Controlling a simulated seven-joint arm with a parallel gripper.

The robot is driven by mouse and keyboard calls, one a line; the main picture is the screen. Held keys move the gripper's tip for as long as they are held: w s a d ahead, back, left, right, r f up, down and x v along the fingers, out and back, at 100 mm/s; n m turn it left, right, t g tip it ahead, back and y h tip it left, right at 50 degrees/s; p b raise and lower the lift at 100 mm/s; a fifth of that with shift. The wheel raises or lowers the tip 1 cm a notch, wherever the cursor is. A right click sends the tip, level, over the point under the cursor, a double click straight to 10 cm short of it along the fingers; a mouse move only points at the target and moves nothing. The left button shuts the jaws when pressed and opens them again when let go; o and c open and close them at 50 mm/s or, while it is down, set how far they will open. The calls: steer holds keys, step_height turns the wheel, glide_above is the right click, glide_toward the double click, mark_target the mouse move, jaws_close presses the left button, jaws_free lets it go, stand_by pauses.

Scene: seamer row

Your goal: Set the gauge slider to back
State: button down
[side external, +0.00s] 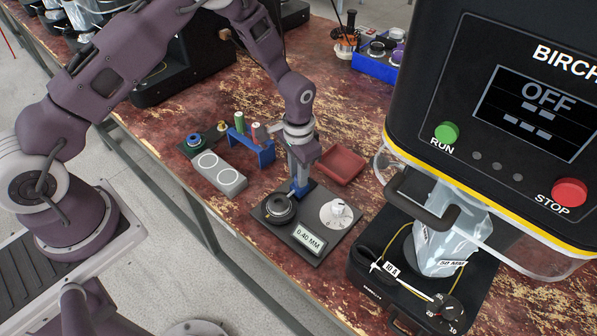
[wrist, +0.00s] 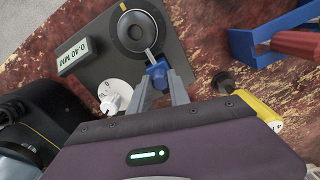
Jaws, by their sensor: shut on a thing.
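The gauge is a dark plate (side external: 318,252) with a 0.40 MM readout (side external: 307,240), a black round part (side external: 279,208) and a white knob (side external: 336,212). A small blue block, which I take as the gauge slider (side external: 299,189), stands at the plate's far edge. My gripper (side external: 300,178) points down and is shut on this block. In the wrist view the slider (wrist: 157,75) sits between my fingertips (wrist: 162,84), beside the black round part (wrist: 137,31). The fingers hide some of it. I cannot read any position marks.
A red tray (side external: 341,165) lies just behind the gauge. A blue rack (side external: 262,153) and a grey block with two round pads (side external: 218,174) are to the left. The black machine (side external: 490,100), reading OFF, and its base (side external: 372,287) stand close on the right.

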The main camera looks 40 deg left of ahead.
stand_by(0.4)
steer(key=shift+w+r, duration=0.1)
steer(key=shift+w, duration=1.9)
steer(key=c, duration=1.2)
jaws_free()
step_height(320, 180, up, 7)
